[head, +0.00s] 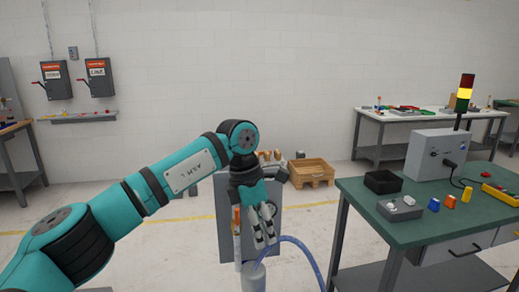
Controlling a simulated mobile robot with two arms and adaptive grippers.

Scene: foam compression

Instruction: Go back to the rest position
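My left arm comes in from the left, and its gripper (265,240) hangs in the middle of the head view with its fingers pointing down. The fingers look close together, and from this angle I cannot tell whether they are open or shut. I see nothing clearly held between them. A grey cylinder (253,279) with a blue hose (305,253) stands just below the fingertips, seemingly apart from them. A slim white and orange upright piece (237,225) is just left of the gripper, in front of a grey panel. My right gripper is not in view.
A wooden crate (311,173) sits on the floor behind.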

